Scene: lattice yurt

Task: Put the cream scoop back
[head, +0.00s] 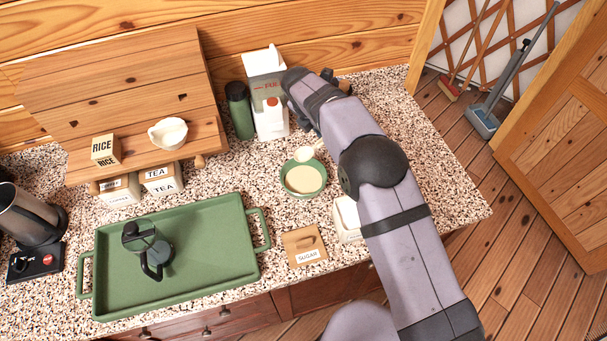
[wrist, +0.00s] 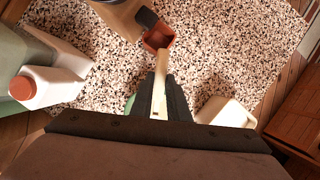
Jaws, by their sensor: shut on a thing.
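My arm hides the rest of the scoop and my gripper there. In the wrist view my gripper (wrist: 166,90) is shut on the scoop's cream handle (wrist: 161,68). The handle's far end overlaps a reddish-brown square piece (wrist: 158,38); contact is unclear. A white open container (head: 346,216) stands right of the green bowl, partly behind my arm. A wooden SUGAR lid (head: 304,245) lies nearby.
A white carton (head: 266,95) and green flask (head: 240,110) stand at the back. A green tray (head: 195,270) holds a French press (head: 148,246). A wooden shelf (head: 115,95) bears a RICE box (head: 105,149) and white jug (head: 168,133). The counter's right end is mostly clear.

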